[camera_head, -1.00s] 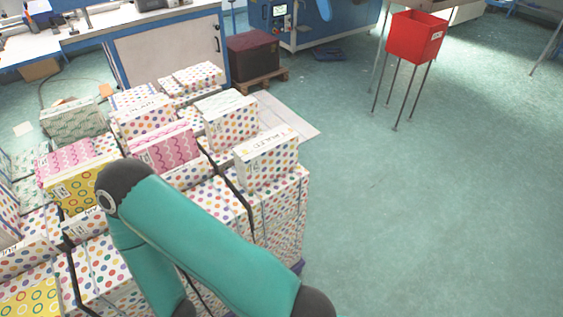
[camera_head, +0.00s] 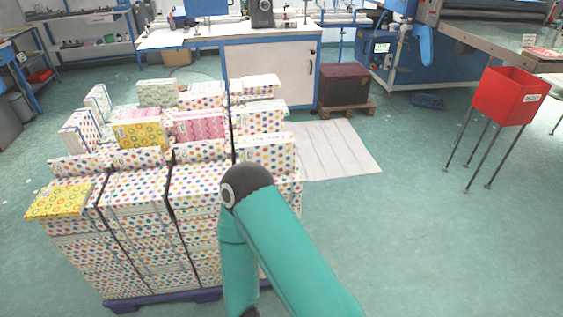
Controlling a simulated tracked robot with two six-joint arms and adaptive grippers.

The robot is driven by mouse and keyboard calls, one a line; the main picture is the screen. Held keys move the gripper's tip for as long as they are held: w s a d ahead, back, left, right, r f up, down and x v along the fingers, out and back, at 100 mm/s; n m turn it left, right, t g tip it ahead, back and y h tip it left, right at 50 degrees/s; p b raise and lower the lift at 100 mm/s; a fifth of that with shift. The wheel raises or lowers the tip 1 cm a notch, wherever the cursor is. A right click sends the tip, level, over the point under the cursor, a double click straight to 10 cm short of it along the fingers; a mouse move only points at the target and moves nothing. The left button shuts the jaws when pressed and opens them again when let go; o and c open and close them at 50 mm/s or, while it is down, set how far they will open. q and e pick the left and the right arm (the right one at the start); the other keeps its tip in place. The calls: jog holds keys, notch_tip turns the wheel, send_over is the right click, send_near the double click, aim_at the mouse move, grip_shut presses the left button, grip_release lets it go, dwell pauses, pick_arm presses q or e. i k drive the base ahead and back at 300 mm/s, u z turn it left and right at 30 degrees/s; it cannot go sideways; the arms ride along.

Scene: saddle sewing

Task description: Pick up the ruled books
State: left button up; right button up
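Wrapped book packs stand in a large stack (camera_head: 135,235) at the left. Most wrappers are white with coloured dots. A yellow ring-patterned pack (camera_head: 142,136), a pink wavy pack (camera_head: 200,126) and a green-patterned pack (camera_head: 157,92) sit on top. Another yellow pack (camera_head: 58,201) lies at the front left corner. A dotted pack (camera_head: 266,150) stands at the right end. The labels are too small to read now, so I cannot tell which packs are ruled. One teal arm of mine crosses in front of the stack's right side. Neither gripper is in view.
The stack stands on a dark blue pallet (camera_head: 165,299). A red bin on thin legs (camera_head: 505,95) stands at the right. A workbench (camera_head: 270,65) is behind. The green floor (camera_head: 400,240) at right is clear.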

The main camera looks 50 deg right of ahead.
aim_at(276, 151)
jog(key=z, duration=0.85)
jog(key=i, duration=0.8)
jog(key=z, duration=0.1)
